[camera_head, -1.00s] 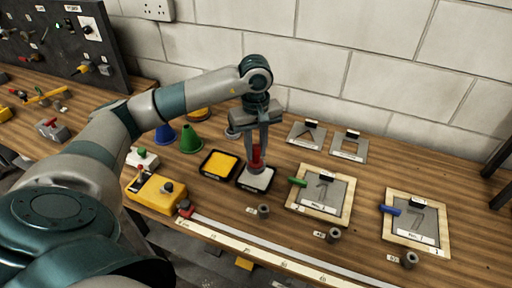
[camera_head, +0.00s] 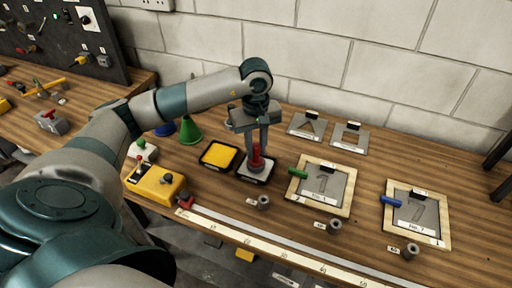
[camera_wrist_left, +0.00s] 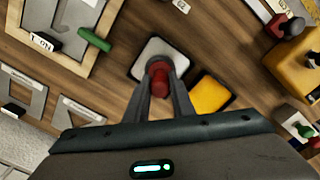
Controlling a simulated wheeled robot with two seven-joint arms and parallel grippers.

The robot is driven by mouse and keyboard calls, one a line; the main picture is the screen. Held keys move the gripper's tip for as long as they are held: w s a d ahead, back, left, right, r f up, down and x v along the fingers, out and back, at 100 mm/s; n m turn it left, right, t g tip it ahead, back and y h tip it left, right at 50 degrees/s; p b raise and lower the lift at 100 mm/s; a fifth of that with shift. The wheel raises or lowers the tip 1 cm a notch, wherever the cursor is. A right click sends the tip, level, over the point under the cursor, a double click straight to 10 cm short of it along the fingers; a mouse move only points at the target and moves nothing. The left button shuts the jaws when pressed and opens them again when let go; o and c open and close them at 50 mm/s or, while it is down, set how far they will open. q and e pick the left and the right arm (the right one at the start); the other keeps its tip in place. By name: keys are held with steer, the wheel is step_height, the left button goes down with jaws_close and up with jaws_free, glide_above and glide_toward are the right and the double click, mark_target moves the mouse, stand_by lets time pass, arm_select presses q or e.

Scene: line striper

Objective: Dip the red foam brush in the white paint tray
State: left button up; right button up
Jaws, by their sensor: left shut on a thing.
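My left gripper (camera_head: 257,150) points down and is shut on the red foam brush (camera_head: 256,162), which stands roughly upright between its fingers. The brush is over the white paint tray (camera_head: 258,177), a white square with a dark rim. In the left wrist view the brush (camera_wrist_left: 158,80) overlaps the near part of the white tray (camera_wrist_left: 158,46), with the left gripper (camera_wrist_left: 161,88) around it. The brush's lower end is hard to make out, so I cannot tell whether it touches the paint. My right gripper is not in view.
A yellow paint tray (camera_head: 220,155) stands close left of the white one. A stencil board (camera_head: 321,185) with a green brush (camera_head: 298,174) lies to the right, another (camera_head: 418,213) with a blue brush (camera_head: 390,201) further right. A yellow box (camera_head: 156,187) and green cone (camera_head: 190,130) stand left.

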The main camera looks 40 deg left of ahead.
arm_select(q)
steer(key=shift+b, duration=0.45)
stand_by(0.5)
steer(key=shift+f+b, duration=0.4)
steer(key=shift+b, duration=0.3)
stand_by(0.7)
steer(key=shift+r, duration=0.15)
stand_by(0.5)
steer(key=shift+r+p, duration=0.7)
steer(key=shift+r, duration=1.45)
